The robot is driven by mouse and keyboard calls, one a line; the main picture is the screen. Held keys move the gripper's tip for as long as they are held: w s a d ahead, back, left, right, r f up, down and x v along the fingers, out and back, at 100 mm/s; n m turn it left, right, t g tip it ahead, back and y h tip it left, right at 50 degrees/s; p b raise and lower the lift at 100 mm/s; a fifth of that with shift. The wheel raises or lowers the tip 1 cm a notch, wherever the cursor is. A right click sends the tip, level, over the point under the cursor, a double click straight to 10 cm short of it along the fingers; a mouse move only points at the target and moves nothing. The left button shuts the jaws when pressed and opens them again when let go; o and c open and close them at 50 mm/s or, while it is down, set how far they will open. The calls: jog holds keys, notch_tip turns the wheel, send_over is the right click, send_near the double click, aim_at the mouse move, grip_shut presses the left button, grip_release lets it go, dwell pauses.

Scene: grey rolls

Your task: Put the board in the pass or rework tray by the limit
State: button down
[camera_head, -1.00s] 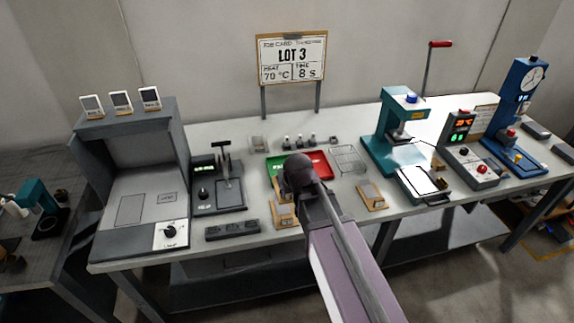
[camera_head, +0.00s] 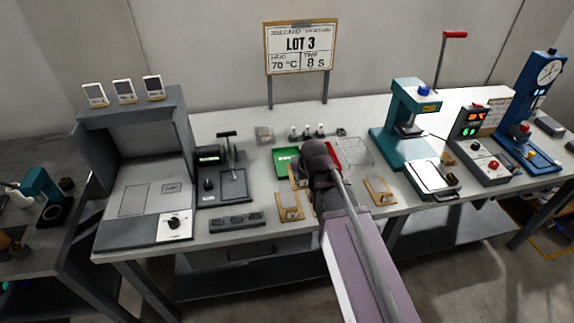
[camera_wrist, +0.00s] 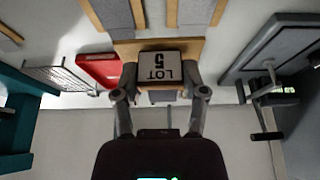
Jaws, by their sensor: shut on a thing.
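I take this piece as the board, but cannot be sure. In the head view my arm hides the held piece and the fingertips. The green tray (camera_head: 285,163) shows left of my wrist, and the red tray (camera_head: 336,151) is mostly covered behind it. The red tray also shows in the wrist view (camera_wrist: 98,70), left of the held piece. Which tray is pass or rework is not readable.
Wooden plates with grey pads lie at the front, one left (camera_head: 290,207) and one right (camera_head: 381,189). A wire rack (camera_head: 356,152) stands right of the red tray. A lever device (camera_head: 232,182) is left, a teal press (camera_head: 412,125) right. A job card (camera_head: 300,46) reads LOT 3, 70 °C, 8 s.

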aim_at(292, 165)
jog(key=w+d+f, duration=0.1)
jog(key=w+d, duration=0.1)
jog(key=w+d+f+b, duration=0.1)
jog(key=w+d, duration=0.1)
jog(key=d, duration=0.1)
jog(key=w+d+b, duration=0.1)
jog(key=w+d, duration=0.1)
jog(key=d, duration=0.1)
jog(key=shift+w+d+f, duration=0.2)
jog(key=shift+w+f, duration=0.05)
jog(key=shift+f, duration=0.15)
jog(key=shift+w+d, duration=0.15)
jog(key=shift+d, duration=0.2)
jog(key=w+a, duration=0.2)
jog(key=a, duration=0.2)
jog(key=w+a+f+b, duration=0.1)
jog(key=w+a, duration=0.1)
jog(key=a, duration=0.2)
jog(key=w+a+b, duration=0.1)
jog(key=w+a, duration=0.1)
jog(key=a, duration=0.3)
jog(key=shift+w+f, duration=0.2)
jog(key=shift+w, duration=0.2)
jog(key=shift+w+a, duration=0.25)
jog(key=shift+a, duration=0.1)
jog(key=shift+a+f+b, duration=0.3)
jog(key=shift+f+b, duration=0.3)
jog(key=shift+f, duration=0.1)
jog(key=shift+f+b, duration=1.15)
